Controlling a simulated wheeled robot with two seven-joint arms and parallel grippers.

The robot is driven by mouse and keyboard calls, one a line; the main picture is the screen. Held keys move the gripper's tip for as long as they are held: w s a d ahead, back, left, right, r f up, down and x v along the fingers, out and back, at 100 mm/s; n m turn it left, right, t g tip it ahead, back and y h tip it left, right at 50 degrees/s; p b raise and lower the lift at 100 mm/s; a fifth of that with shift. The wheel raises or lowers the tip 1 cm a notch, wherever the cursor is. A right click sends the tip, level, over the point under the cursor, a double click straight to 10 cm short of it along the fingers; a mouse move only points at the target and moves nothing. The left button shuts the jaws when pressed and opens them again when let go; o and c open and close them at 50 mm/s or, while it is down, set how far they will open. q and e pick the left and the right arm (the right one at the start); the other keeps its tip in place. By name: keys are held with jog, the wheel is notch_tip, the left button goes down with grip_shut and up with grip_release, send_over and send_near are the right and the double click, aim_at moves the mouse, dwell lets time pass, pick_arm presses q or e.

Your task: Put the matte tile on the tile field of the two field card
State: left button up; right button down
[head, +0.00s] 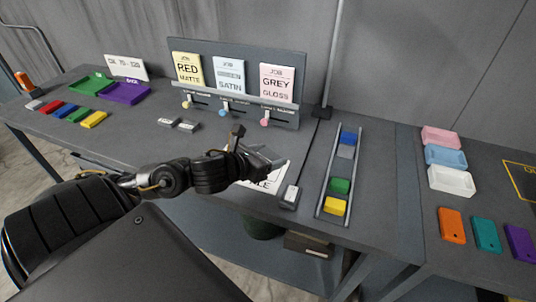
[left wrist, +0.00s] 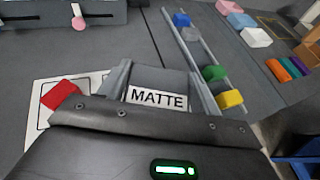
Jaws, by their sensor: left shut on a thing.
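My left gripper (head: 262,157) reaches over the two field card (head: 268,181) near the table's front edge. In the left wrist view the gripper (left wrist: 158,90) is shut on the matte tile (left wrist: 157,97), a grey piece with a white label reading MATTE. The white card (left wrist: 40,128) shows on the left there, with a red piece (left wrist: 61,95) lying on it inside a black outline. The gripper and tile hide much of the card, including the tile field. I cannot tell whether the tile touches the card. My right gripper is not in view.
A rail (head: 325,187) with several coloured blocks stands right of the card, beside a small grey-white piece (head: 290,196). Two grey pieces (head: 180,124) lie behind my arm. A job board (head: 236,93) stands at the back. Trays (head: 451,181) and coloured tags (head: 486,235) are right.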

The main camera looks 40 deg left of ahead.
aim_at(267, 153)
pick_arm(q)
jog(key=shift+w+a+f+b, duration=0.85)
jog(key=shift+w+a+b, duration=0.2)
jog(key=shift+b, duration=0.1)
jog(key=f, duration=0.1)
jog(key=w+a+f+b, duration=0.1)
jog(key=w+a+f, duration=0.1)
jog(key=shift+w+f, duration=0.2)
jog(key=shift+f, duration=0.15)
jog(key=shift+w+a+f+b, duration=0.2)
jog(key=shift+w+f+b, duration=0.1)
jog(key=shift+w+f, duration=0.05)
jog(key=shift+w+a+f, duration=0.1)
jog(key=shift+w+f, duration=0.1)
jog(key=shift+f, duration=0.2)
notch_tip(267, 153, down, 4)
jog(key=b, duration=0.2)
jog(key=shift+w+a+r+b, duration=0.1)
jog(key=shift+r+b, duration=0.15)
jog(key=shift+b, duration=0.05)
jog(key=shift+r, duration=0.15)
